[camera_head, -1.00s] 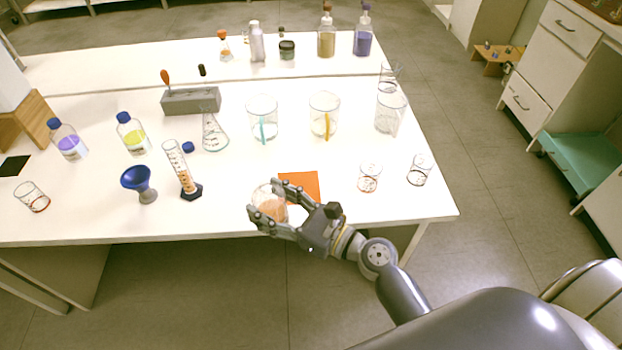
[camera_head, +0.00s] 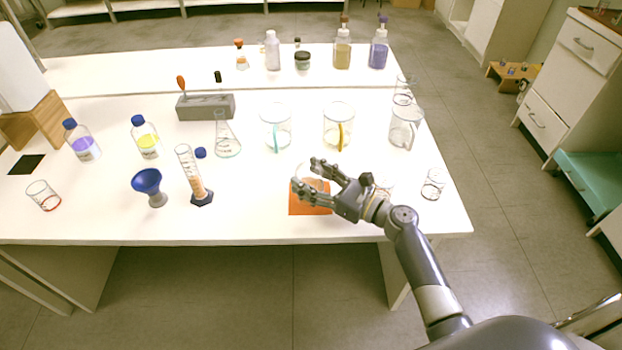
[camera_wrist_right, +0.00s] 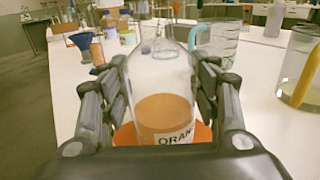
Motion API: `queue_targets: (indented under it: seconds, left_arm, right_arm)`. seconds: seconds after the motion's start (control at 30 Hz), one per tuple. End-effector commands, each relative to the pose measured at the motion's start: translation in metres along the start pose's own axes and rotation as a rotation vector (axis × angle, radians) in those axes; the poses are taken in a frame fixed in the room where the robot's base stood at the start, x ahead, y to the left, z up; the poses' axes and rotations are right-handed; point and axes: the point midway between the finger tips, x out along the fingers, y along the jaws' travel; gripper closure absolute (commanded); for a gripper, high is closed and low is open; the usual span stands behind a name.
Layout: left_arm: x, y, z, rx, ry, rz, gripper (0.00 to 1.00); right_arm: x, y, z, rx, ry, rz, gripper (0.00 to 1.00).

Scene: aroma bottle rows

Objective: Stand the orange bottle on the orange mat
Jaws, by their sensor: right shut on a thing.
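The orange bottle (camera_wrist_right: 165,118) is clear glass with orange contents and a label that partly reads "ORAN". It stands upright between the fingers of my right gripper (camera_wrist_right: 163,95) in the right wrist view. In the head view, my right gripper (camera_head: 322,182) is shut on the bottle and covers much of it, over the orange mat (camera_head: 300,208). Orange mat also shows around the bottle's lower end in the wrist view. I cannot tell whether the bottle's base touches the mat. My left gripper is not in view.
A graduated cylinder (camera_head: 190,172) and a blue funnel (camera_head: 147,181) stand to the left. Two beakers (camera_head: 277,130) (camera_head: 338,127) stand behind the mat. A small beaker (camera_head: 433,184) stands to the right. The white table (camera_head: 250,220) is clear left of the mat.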

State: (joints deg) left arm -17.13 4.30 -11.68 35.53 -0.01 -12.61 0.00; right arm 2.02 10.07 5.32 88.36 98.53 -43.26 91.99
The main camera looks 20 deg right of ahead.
Motion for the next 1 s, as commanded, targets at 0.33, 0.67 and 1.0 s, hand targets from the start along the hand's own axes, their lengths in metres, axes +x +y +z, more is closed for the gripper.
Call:
queue_targets:
  seconds: [0.33,0.67,1.0]
  left_arm:
    - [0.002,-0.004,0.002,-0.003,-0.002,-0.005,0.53]
    - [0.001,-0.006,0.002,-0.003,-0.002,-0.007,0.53]
    - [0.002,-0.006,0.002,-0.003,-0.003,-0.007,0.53]
  right_arm:
    - [0.0,0.0,-0.003,-0.002,-0.003,0.0,0.79]
    - [0.0,0.0,-0.003,-0.002,-0.001,0.0,0.23]
    - [-0.021,0.0,-0.003,-0.001,0.002,-0.002,0.23]
